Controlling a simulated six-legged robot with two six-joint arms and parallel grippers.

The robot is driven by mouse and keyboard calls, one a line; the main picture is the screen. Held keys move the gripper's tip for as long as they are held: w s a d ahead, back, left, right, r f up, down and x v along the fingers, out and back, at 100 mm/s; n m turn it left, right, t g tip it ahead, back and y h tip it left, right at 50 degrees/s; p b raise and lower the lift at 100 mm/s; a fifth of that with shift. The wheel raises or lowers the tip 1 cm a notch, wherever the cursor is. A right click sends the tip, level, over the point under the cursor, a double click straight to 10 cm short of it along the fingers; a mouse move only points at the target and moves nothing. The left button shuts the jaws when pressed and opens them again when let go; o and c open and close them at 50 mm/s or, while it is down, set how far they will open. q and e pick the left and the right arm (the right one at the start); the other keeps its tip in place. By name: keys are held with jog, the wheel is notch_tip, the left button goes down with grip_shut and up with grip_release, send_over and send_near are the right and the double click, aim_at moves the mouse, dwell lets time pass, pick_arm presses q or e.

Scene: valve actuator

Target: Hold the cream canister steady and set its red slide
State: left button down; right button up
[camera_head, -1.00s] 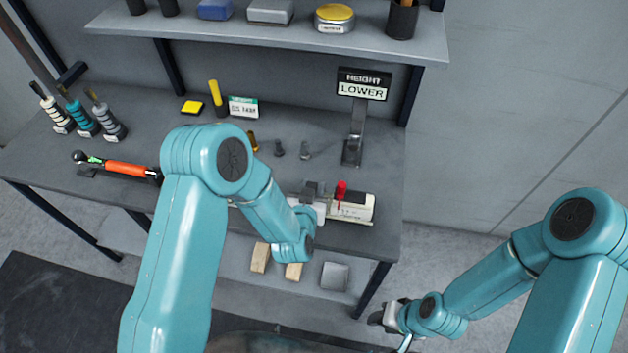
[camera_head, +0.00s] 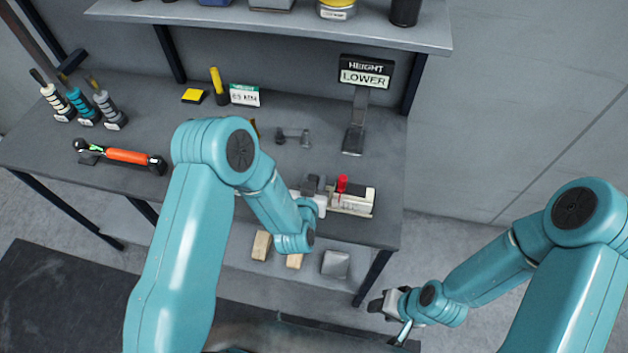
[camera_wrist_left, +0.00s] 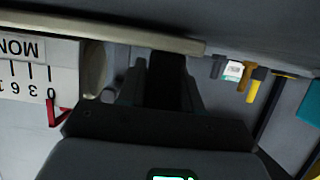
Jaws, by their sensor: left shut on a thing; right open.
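The cream canister (camera_head: 357,200) lies on its side near the front right edge of the bench. Its red slide (camera_head: 342,184) stands up from the top. My left gripper (camera_head: 317,188) is shut on the canister's left end, partly hidden by my left wrist. In the left wrist view, the dark gripper (camera_wrist_left: 165,85) shows beside the cream body and its white scale label (camera_wrist_left: 25,75), with a red pointer (camera_wrist_left: 58,113) by the 0. My right gripper (camera_head: 388,303) is open and empty, low in front of the bench and apart from the canister.
A sign (camera_head: 365,72) reading HEIGHT LOWER stands behind the canister. Grey bolts (camera_head: 292,137) lie to its left. Floor is free between the bench and my right arm.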

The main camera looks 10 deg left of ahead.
pick_arm(q)
jog(key=shift+w+f, duration=0.1)
jog(key=shift+f, duration=0.1)
jog(key=shift+f, duration=0.15)
dwell(0.6)
jog(key=shift+r, duration=0.3)
dwell(1.5)
jog(key=c, duration=0.7)
grip_release()
jog(key=v, duration=1.2)
